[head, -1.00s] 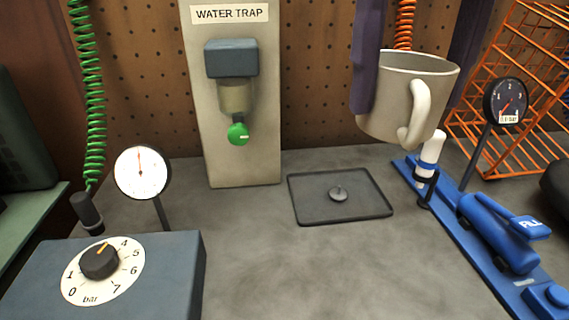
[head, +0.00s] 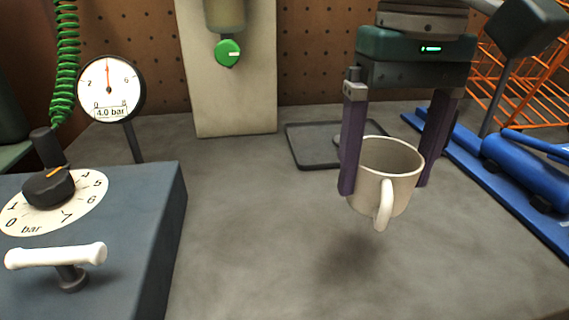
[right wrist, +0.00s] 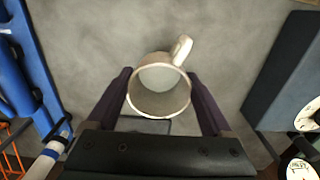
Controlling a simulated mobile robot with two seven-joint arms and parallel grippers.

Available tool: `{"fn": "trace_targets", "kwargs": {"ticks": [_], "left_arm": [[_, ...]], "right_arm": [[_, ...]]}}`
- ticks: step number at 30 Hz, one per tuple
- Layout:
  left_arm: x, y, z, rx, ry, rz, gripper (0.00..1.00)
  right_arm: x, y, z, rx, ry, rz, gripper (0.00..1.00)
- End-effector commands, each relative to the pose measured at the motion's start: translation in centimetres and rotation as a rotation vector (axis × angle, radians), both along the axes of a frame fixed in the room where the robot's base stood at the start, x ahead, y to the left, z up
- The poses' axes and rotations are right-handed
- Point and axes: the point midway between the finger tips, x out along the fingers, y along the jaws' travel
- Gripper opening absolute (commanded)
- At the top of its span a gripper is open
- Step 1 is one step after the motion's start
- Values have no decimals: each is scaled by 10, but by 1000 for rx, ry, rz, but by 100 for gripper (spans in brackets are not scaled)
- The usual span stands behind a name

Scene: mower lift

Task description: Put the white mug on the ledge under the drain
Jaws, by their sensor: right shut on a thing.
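The white mug (head: 381,201) hangs upright between the purple fingers of my right gripper (head: 386,185), which is shut on it. Its handle points toward the viewer. The mug is above the bench, with a shadow below it. In the right wrist view the mug (right wrist: 158,92) sits between the fingers, open side to the camera, and looks empty. The drain, with its green knob (head: 228,53), is on the water trap panel (head: 235,100) at the back, left of the mug. A dark square tray (head: 310,160) lies flat on the bench, partly hidden behind my right gripper. My left gripper is not in view.
A blue-grey box (head: 140,220) with a dial and white-handled lever fills the left front. A gauge (head: 110,90) stands behind it. A blue rail with a blue tool (head: 530,170) and an orange wire basket (head: 520,70) are at right. The bench (head: 260,230) between is clear.

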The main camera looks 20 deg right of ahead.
Motion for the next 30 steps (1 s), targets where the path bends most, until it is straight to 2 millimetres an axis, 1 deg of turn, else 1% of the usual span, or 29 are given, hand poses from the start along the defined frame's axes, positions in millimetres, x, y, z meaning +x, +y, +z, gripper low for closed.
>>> {"fn": "trace_targets", "kwargs": {"ticks": [1,3,10,16,18,24,28,29,30], "left_arm": [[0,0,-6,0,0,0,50],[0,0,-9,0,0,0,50],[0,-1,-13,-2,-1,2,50],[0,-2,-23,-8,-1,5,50],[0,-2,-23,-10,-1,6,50],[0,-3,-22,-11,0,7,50],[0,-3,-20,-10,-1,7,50],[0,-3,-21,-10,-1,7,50],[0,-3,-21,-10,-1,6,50]], "right_arm": [[-1,0,-15,-1,3,-1,28],[0,0,-24,-1,1,-1,28],[0,0,-41,0,0,-1,28],[0,0,-73,-1,0,0,28],[0,0,-76,-1,0,0,28],[0,0,-75,0,-1,0,28],[0,0,-78,0,1,-1,28],[0,0,-78,0,0,-1,88],[0,0,-78,0,-1,-1,92]]}}
